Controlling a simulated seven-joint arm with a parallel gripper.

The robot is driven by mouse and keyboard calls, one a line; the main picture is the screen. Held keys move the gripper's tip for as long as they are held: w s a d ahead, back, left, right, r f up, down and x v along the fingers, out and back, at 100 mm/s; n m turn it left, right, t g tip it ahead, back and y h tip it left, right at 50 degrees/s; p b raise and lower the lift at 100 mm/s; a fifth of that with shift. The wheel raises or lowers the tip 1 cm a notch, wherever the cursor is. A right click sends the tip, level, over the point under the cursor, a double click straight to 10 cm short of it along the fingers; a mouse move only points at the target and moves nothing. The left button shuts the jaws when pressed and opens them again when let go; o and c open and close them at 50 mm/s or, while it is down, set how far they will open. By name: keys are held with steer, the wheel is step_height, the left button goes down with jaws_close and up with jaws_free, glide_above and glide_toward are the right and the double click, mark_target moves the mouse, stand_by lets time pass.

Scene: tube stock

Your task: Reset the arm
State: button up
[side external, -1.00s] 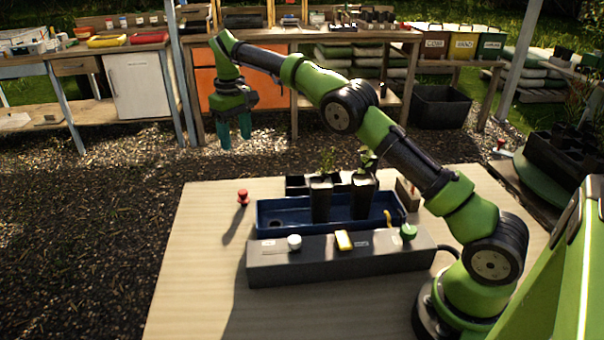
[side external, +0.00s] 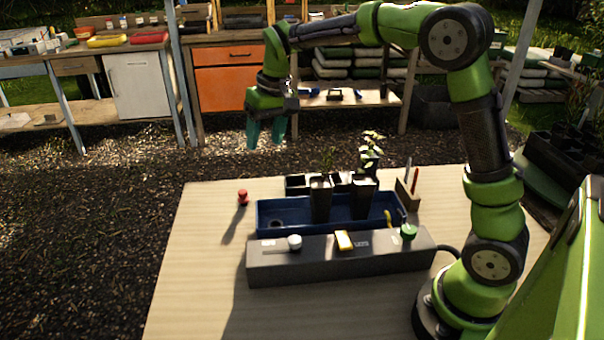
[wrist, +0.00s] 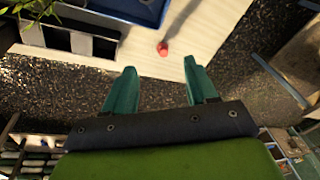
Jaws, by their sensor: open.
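My gripper (side external: 266,133) is open and empty. It hangs in the air beyond the far edge of the table, up and left of the plant pots in the side external view, with its teal fingers pointing down. In the wrist view my gripper (wrist: 161,92) shows its two fingers well apart with nothing between them. My arm stands raised and bent at the elbow over the right side of the table.
The wooden table (side external: 190,270) carries a blue tray (side external: 265,222) with two black pots, a dark control box (side external: 330,268) with several knobs, a red peg-like object (side external: 243,197) and a small holder (side external: 406,196) with pens. The table's left side is mostly clear.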

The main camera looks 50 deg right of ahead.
steer(key=s+a+r+t, duration=0.1)
steer(key=s+a+t, duration=0.1)
steer(key=s, duration=1)
steer(key=s+a+r+m+t+y, duration=0.1)
steer(key=s+t, duration=0.2)
steer(key=s, duration=0.9)
steer(key=shift+a+r, duration=0.25)
steer(key=shift+a, duration=0.15)
